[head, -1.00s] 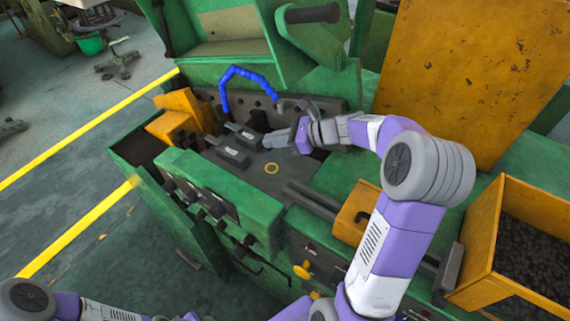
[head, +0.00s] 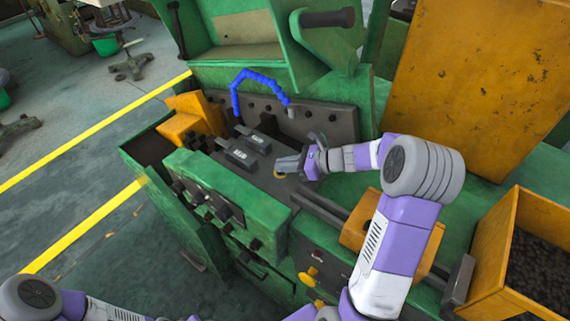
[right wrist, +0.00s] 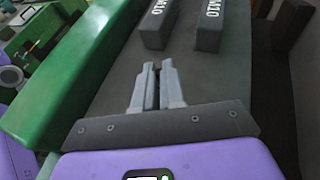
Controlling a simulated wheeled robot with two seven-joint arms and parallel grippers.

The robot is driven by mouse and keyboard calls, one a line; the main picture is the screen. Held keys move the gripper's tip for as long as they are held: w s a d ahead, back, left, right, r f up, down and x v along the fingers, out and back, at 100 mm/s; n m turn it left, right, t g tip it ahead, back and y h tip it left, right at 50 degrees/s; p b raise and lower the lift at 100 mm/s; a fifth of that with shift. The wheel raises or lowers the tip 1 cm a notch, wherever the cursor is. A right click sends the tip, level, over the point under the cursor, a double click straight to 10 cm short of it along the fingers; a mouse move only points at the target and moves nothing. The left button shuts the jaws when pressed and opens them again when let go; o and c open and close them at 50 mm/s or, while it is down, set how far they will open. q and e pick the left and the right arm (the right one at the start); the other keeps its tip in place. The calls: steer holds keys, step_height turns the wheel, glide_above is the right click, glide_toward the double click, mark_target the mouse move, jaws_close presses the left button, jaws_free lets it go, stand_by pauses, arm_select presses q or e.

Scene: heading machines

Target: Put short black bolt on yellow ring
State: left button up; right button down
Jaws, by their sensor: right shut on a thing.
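My right gripper (head: 280,163) is over the dark bed of the green machine, and its fingers are closed nearly together. It also shows in the right wrist view (right wrist: 158,80), with a narrow dark strip between the fingers. The short black bolt is hardly to be made out; the fingers hide most of what they hold. The yellow ring (head: 279,176) is on the dark bed just below the fingertips in the head view, partly covered by the gripper. In the right wrist view the ring is hidden. My left gripper is out of view.
Two dark blocks (head: 237,154) stand left of the gripper; their M10 labels show in the right wrist view (right wrist: 210,25). A blue hose (head: 243,80) arches behind. A green housing (head: 215,190) borders the bed in front. A yellow bin (head: 490,260) of dark pieces stands right.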

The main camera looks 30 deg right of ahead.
steer(key=c, duration=1.2)
jaws_free()
steer(key=shift+d+r+p, duration=0.1)
steer(key=shift+r+p, duration=0.15)
steer(key=shift+p, duration=0.05)
steer(key=v, duration=1.2)
steer(key=shift+b, duration=0.3)
